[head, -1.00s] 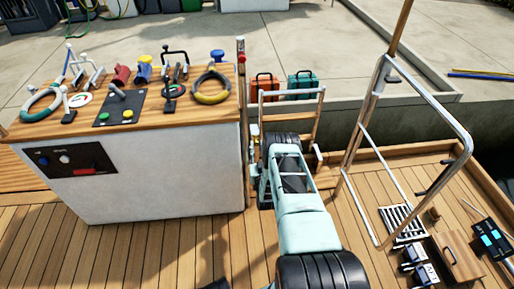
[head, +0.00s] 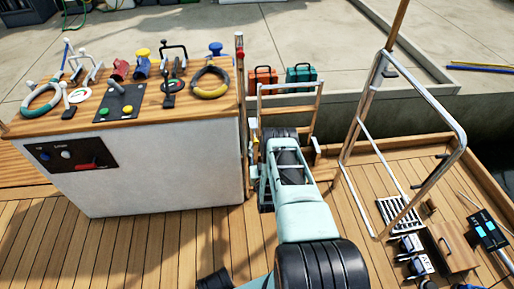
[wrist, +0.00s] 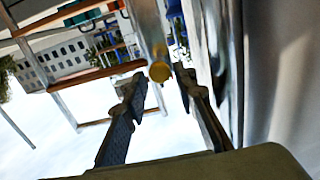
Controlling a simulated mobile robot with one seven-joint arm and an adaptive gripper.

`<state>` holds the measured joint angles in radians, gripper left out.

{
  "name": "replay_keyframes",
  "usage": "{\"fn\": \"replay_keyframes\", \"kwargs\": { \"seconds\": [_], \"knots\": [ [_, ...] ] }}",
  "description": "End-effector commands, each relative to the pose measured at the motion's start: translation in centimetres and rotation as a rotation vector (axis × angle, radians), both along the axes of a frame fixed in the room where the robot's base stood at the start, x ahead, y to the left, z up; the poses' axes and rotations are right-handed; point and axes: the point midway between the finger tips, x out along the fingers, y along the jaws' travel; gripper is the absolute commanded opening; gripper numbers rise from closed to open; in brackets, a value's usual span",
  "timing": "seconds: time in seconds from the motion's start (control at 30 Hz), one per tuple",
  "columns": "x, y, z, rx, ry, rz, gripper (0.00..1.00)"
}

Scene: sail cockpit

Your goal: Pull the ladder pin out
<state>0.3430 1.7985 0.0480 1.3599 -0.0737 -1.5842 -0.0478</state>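The ladder pin shows as a round yellow knob (wrist: 160,71) in the wrist view, beside a grey metal post. My gripper (wrist: 158,73) is open, with one dark finger on each side of the knob near the fingertips. I see a gap at the left finger; whether the right finger touches the knob I cannot tell. The folding ladder (head: 290,88), with pale rails and wooden rungs, stands upright at the deck edge in the head view, and its rungs also show at the left of the wrist view (wrist: 110,76). My arm hides the fingertips in the head view.
A white console (head: 150,165) with a wooden top stands close left of my arm. A metal rail frame (head: 358,130) rises to the right. A wooden box (head: 455,247) and small gear lie on the right deck. Orange (head: 263,77) and green (head: 301,76) cases sit behind the ladder.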

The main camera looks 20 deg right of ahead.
Motion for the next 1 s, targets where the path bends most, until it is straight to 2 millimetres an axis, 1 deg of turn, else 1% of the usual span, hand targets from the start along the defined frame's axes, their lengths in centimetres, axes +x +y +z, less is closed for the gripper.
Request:
{"fn": "replay_keyframes", "kwargs": {
  "seconds": [0.17,0.4,0.5,0.63,1.0],
  "knots": [
    [-2.1,0.6,-0.1,0.001,0.004,0.0,0.26],
    [-5.8,1.7,-0.1,0.001,0.004,0.001,0.26],
    [-6.6,1.9,-0.1,0.001,0.002,0.001,0.26],
    [-7.1,2.0,0.0,0.0,0.001,0.0,0.26],
    [-7.0,2.0,0.0,0.0,0.001,0.0,0.26]
  ]
}}
